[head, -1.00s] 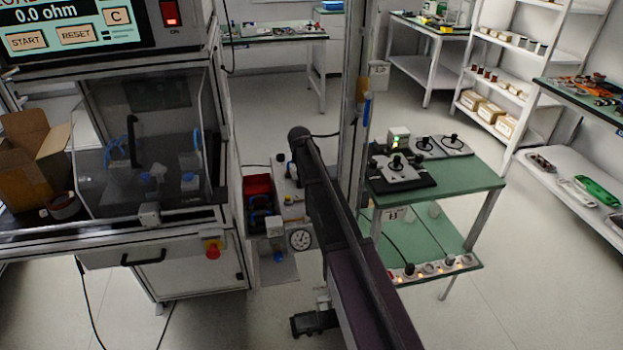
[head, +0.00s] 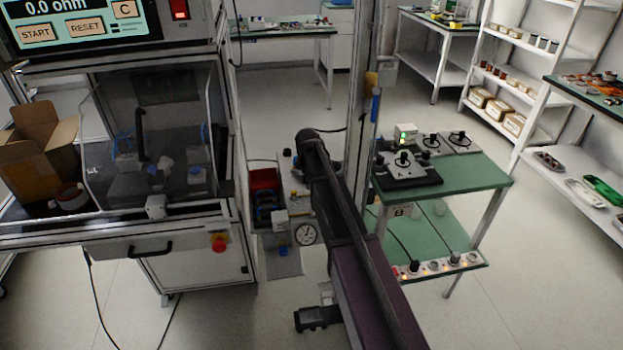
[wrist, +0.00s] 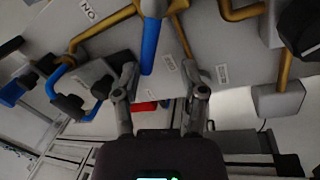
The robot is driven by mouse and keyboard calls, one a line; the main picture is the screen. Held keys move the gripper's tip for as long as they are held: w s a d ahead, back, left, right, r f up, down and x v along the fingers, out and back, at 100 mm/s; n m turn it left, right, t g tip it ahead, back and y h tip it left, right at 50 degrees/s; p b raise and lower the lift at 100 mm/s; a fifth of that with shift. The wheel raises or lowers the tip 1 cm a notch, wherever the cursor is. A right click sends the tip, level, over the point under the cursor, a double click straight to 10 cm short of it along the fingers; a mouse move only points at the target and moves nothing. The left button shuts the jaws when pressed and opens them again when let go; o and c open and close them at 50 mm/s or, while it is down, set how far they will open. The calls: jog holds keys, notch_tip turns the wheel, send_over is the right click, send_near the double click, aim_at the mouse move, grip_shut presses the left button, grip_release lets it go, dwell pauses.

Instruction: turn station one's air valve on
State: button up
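In the wrist view a grey panel carries brass-coloured pipes (wrist: 105,28) and small white labels. One label (wrist: 88,12) reads ON upside down. A long blue handle (wrist: 150,42), apparently a valve lever, points down between my fingertips, seemingly beyond them. My gripper (wrist: 160,80) is open, one finger on each side of the handle's end. I cannot tell whether either finger touches it. In the head view my arm partly hides an equipment panel with a round gauge (head: 306,233). I cannot make out the handle or my fingers there.
A bent blue part with black pieces (wrist: 72,92) is left of my fingers. A test cabinet (head: 190,250) stands left of the arm; a red bin (head: 263,179) is beside the panel. A green-topped table (head: 470,181) stands right. Floor is clear at lower right.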

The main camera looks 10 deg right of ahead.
jog(key=n, duration=0.1)
jog(key=s+n, duration=0.1)
jog(key=n, duration=0.1)
jog(key=shift+s+a, duration=0.15)
jog(key=shift+s, duration=0.1)
notch_tip(320, 180, up, 14)
jog(key=s+p, duration=0.3)
jog(key=p, duration=1.1)
jog(key=s+f+m+g+b, duration=0.1)
jog(key=s+f+m+b, duration=0.5)
jog(key=s, duration=0.5)
jog(key=s+f+m+b, duration=0.6)
jog(key=s+m, duration=0.2)
jog(key=s, duration=0.3)
jog(key=shift+s+d+f+g+y, duration=0.15)
jog(key=shift+d+f+g+y, duration=0.15)
jog(key=shift+d+g+y, duration=0.1)
jog(key=s+m, duration=0.2)
jog(key=s, duration=0.1)
jog(key=shift+s+d, duration=0.1)
jog(key=shift+s, duration=0.15)
